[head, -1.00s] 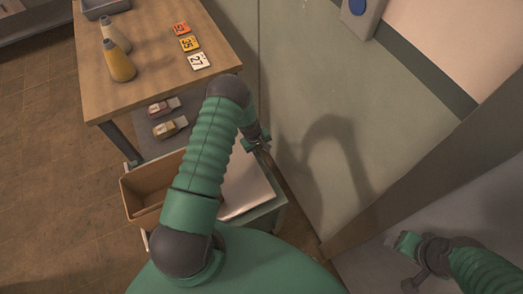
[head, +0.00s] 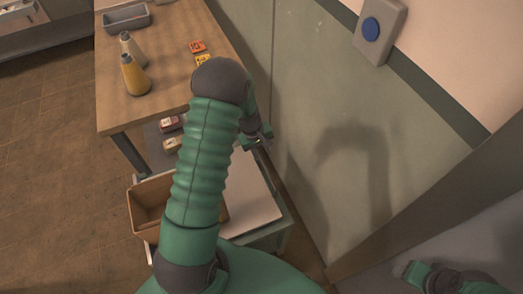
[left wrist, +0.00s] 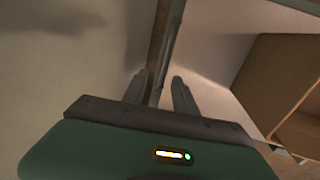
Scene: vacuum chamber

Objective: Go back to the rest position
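My left arm rises green and ribbed through the middle of the head view and bends over at a dark elbow. My left gripper (head: 258,140) hangs past that elbow, close to the pale green wall and above the white-topped cart. In the left wrist view its two dark fingers (left wrist: 162,88) stand apart with nothing held between them. My right gripper (head: 402,270) is at the bottom right of the head view, partly cut off, and its finger gap cannot be made out.
A wooden table (head: 165,65) holds two bottles, a grey tray (head: 127,18) and number tags. Below are a brown bin (head: 150,205) and a white-topped cart (head: 255,200). The wall (head: 310,80) with a blue button (head: 371,29) runs close on the right.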

